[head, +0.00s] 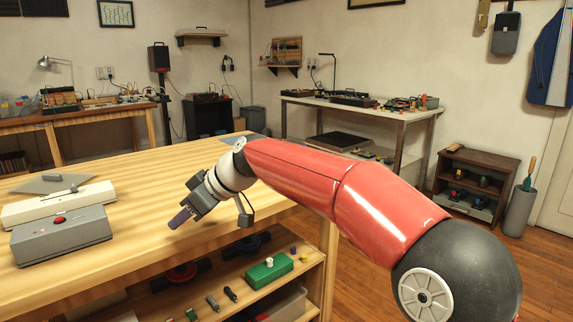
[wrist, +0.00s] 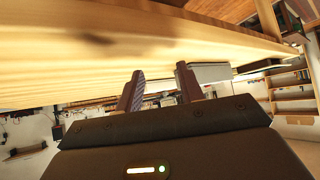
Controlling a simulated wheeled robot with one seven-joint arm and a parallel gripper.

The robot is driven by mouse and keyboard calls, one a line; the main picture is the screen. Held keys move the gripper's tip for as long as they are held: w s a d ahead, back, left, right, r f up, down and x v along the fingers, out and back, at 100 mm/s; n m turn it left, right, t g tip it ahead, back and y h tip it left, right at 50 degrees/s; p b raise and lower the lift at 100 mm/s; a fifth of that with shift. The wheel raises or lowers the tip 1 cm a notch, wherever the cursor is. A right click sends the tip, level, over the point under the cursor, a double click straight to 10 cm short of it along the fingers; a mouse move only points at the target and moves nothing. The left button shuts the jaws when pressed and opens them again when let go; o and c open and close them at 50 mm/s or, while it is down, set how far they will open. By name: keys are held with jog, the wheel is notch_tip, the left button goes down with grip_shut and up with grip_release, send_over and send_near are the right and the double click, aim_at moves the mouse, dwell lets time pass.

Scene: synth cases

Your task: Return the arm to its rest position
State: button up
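My red arm (head: 300,175) reaches leftward from the lower right, with its far end over the wooden workbench (head: 130,165). My gripper (head: 181,218) is above the bench near its front edge, pointing down and left. In the wrist view my gripper (wrist: 158,84) has its two dark fingers spread apart with no object between them. The bench's wooden surface and edge (wrist: 200,38) fill the upper part of that view, close to the fingertips. Whether the fingers touch the wood cannot be told.
A grey box with a red button (head: 62,236), a white box (head: 57,205) and a grey plate (head: 50,184) sit on the bench at left. An open shelf (head: 225,300) below holds a green box (head: 269,272) and small parts. The bench middle is clear.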

jog(key=s+d+f+m+t+h, duration=0.1)
jog(key=s+d+f+m+h, duration=0.2)
jog(key=s+d, duration=0.5)
jog(key=s+d+f+m+t+h, duration=0.1)
jog(key=s+d+f+m+h, duration=0.2)
jog(key=d, duration=1.3)
jog(key=s+d+f+m+t+h, duration=0.1)
jog(key=s+d+f+m+h, duration=0.2)
jog(key=s+d+f+m, duration=0.3)
jog(key=s+d+m, duration=0.3)
jog(key=s+d, duration=0.3)
jog(key=s, duration=0.2)
jog(key=shift+s+t+h+p, duration=0.15)
jog(key=shift+t+h+p, duration=0.15)
jog(key=shift+a, duration=0.15)
